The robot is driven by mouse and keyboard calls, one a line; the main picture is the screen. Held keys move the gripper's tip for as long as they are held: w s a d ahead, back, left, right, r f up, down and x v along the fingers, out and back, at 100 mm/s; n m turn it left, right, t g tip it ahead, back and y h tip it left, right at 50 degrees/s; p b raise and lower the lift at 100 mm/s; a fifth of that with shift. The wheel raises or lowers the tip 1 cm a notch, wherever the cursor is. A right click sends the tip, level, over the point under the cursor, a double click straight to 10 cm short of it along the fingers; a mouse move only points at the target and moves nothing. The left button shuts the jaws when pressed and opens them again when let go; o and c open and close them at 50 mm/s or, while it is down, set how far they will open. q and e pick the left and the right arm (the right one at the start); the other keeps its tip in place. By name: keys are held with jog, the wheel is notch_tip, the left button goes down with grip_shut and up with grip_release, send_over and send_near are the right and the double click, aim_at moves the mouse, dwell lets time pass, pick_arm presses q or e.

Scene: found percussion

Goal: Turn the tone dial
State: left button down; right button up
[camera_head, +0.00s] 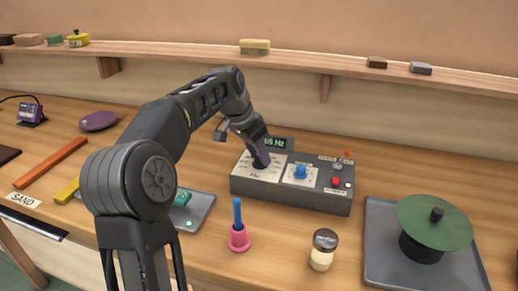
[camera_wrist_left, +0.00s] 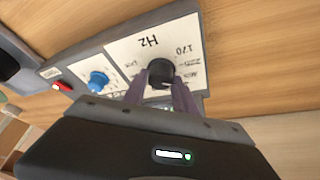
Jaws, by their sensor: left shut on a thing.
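The tone generator (camera_head: 319,199) is a grey box on the table with white panels, a blue knob (camera_head: 300,171) and a small screen (camera_head: 276,143) reading "65 Hz", its first part partly covered. The tone dial is a black knob on the left "Hz" panel; it shows in the left wrist view (camera_wrist_left: 161,71). My left gripper (camera_head: 260,160) reaches down over this panel and hides the dial in the head view. In the left wrist view its two fingers (camera_wrist_left: 160,90) are closed on either side of the dial. My right gripper is not in view.
A pink holder with a blue stick (camera_head: 239,237) and a small jar (camera_head: 323,250) stand in front of the box. A tray (camera_head: 380,262) with a green disc (camera_head: 435,220) is at right. A shelf (camera_head: 300,62) runs behind. Red (camera_head: 335,181) and orange controls sit on the box's right.

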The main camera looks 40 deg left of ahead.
pick_arm(q)
jog(key=shift+m, duration=0.4)
jog(key=c, duration=1)
grip_release()
jog(key=shift+p+v, duration=0.4)
jog(key=shift+v, duration=3.5)
jog(key=shift+a, duration=0.15)
